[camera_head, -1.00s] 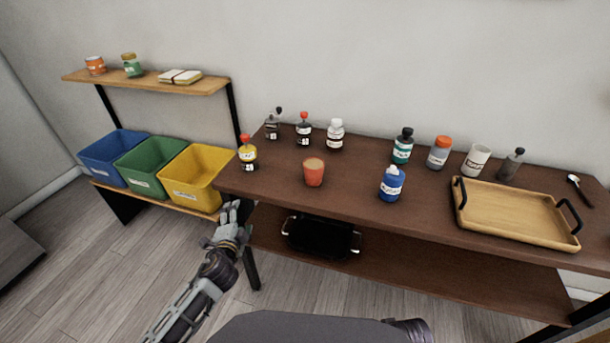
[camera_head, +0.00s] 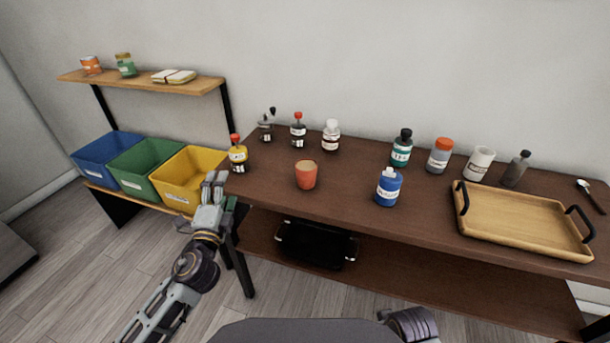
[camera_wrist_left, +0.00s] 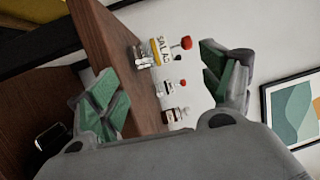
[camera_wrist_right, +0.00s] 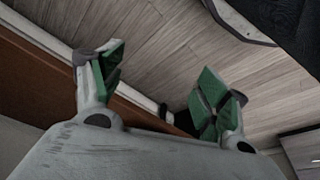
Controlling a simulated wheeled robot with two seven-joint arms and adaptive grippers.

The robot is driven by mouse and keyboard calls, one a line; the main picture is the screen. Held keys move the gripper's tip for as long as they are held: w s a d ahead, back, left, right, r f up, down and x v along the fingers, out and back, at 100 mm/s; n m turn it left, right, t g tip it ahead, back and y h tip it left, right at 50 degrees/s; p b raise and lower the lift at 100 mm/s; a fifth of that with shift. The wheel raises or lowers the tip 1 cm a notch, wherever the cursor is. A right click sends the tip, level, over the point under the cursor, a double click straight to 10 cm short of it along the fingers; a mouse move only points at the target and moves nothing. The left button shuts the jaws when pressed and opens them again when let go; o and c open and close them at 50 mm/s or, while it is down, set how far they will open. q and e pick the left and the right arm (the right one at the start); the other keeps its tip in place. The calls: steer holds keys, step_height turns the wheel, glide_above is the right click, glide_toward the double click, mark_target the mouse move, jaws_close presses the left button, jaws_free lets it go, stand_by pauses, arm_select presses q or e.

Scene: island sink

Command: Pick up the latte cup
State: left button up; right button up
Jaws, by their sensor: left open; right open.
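An orange-red cup with a tan top, which looks like the latte cup (camera_head: 306,178), stands upright on the dark brown table near its front edge, left of centre. My left gripper (camera_head: 215,182) is beside the table's left end, left of the cup and apart from it. In the left wrist view, its green-padded fingers (camera_wrist_left: 160,72) are spread with nothing between them touching; the cup cannot be made out there. My right gripper (camera_wrist_right: 155,78) is open and empty in the right wrist view, above the floor and a brown board edge; its fingers are not in the head view.
A blue bottle (camera_head: 389,190) stands right of the cup. A wooden tray (camera_head: 520,246) takes the right side. A yellow bin (camera_head: 178,192) is left of the table.

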mark_target(297, 174)
arm_select(q)
steer(key=d+r+m+g+h, duration=0.4)
steer(key=d+m+h, duration=0.7)
steer(key=m, duration=0.8)
steer(key=shift+s+d+f+m+g+h+b, duration=0.15)
steer(key=shift+f+m+g+h, duration=0.3)
steer(key=shift+m, duration=0.9)
steer(key=shift+s+d+f+m+g+h+b, duration=0.1)
steer(key=shift+d+f+m+g+h+b, duration=0.15)
steer(key=shift+f+m+g, duration=0.75)
steer(key=shift+s+d+f+m+g+h+b, duration=0.15)
steer(key=shift+f+m+h, duration=0.2)
steer(key=shift+m, duration=1.3)
arm_select(e)
steer(key=shift+g, duration=0.3)
steer(key=shift+s+a+f, duration=0.25)
steer(key=shift+a+f, duration=0.1)
steer(key=shift+f, duration=0.35)
steer(key=shift+s+a+f, duration=0.2)
steer(key=shift+a+f, duration=0.1)
steer(key=shift+f, duration=0.35)
steer(key=shift+s+a+f, duration=0.25)
steer(key=shift+a+f, duration=0.1)
steer(key=shift+f, duration=0.35)
arm_select(q)
steer(key=shift+w+r, duration=0.1)
steer(key=shift+w, duration=0.05)
